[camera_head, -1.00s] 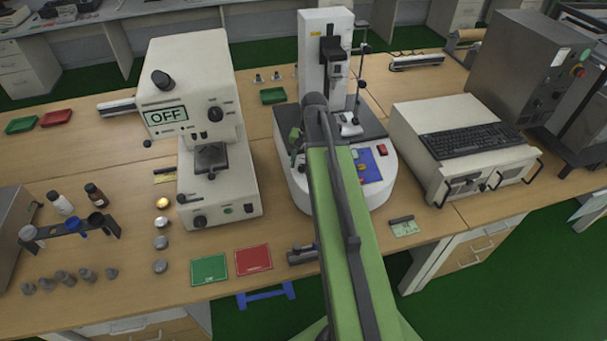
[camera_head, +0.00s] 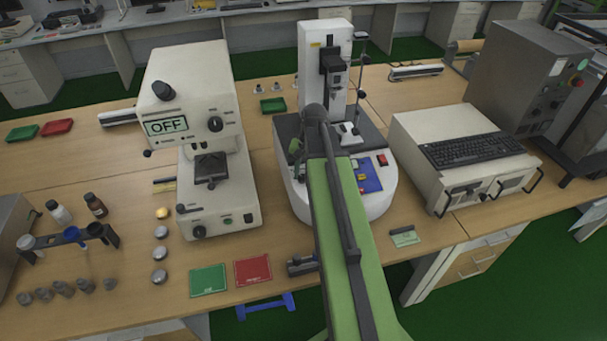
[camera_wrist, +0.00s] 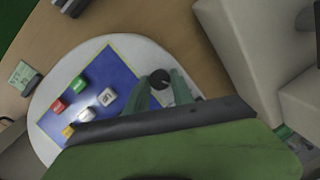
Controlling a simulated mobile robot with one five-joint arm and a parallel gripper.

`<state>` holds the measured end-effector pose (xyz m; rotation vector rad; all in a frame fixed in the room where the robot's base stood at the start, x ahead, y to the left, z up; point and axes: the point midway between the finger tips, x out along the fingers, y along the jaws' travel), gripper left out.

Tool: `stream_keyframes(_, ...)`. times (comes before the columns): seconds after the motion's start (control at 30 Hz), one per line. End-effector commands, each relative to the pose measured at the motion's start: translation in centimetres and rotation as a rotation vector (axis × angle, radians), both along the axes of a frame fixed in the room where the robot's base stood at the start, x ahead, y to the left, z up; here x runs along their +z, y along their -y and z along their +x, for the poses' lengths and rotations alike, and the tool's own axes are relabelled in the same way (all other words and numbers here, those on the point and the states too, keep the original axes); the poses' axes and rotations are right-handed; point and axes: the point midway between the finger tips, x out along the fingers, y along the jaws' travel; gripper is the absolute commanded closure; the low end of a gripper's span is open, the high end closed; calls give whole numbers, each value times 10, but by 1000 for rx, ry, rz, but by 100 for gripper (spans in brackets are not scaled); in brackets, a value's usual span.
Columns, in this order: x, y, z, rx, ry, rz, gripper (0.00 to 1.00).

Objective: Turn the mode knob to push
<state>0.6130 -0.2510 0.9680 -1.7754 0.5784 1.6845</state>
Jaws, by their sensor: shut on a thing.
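The test stand (camera_head: 334,72) is a tall white column on a rounded white base with a dark grey top. Its blue control panel (camera_head: 369,178) shows right of my arm. In the wrist view the blue panel (camera_wrist: 106,72) carries red, green, white and yellow buttons. A dark round knob (camera_wrist: 159,75) sits at the panel's right edge. My gripper (camera_wrist: 162,82) has one finger on each side of this knob and is shut on it. The knob's markings and pointer are too small to read. In the head view my arm hides the knob and the fingertips.
A cream instrument reading OFF (camera_head: 187,95) stands left of the stand. A white box with a keyboard (camera_head: 472,148) stands to the right. Green and red cards (camera_head: 253,269) lie at the bench's front. In the wrist view pale casings (camera_wrist: 256,45) stand close on the right.

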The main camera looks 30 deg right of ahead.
Motion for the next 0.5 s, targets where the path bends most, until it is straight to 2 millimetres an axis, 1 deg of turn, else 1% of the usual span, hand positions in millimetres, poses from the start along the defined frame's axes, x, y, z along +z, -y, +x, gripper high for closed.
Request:
stream_keyframes(0.27, -1, 1, -2, -127, 12, 37, 100)
stream_keyframes(0.5, -2, 2, -3, -332, 30, 96, 100)
